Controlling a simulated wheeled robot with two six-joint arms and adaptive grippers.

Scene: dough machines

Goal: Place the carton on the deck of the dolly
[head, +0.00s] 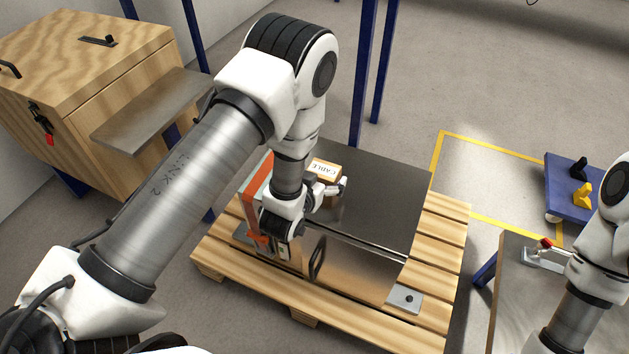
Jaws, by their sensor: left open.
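The carton (325,169), a small tan box with a white label reading CABLE, sits on the dark metal top of a cabinet on the wooden pallet. My left gripper (318,199) is open at the carton's near side, and its hand and wrist hide part of the box. I cannot tell whether a finger touches it. The dolly (562,205) has a blue deck and stands on the floor at the right edge, partly hidden by my right arm. A black piece and a yellow piece are on its deck. My right gripper is out of view.
The metal cabinet (385,195) rests on a wooden pallet (437,262). Blue posts (362,75) rise behind it. A table (515,290) with a red-tipped clamp (545,244) stands at the lower right. Yellow floor lines mark clear floor beside the dolly. A wooden cabinet (90,70) stands left.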

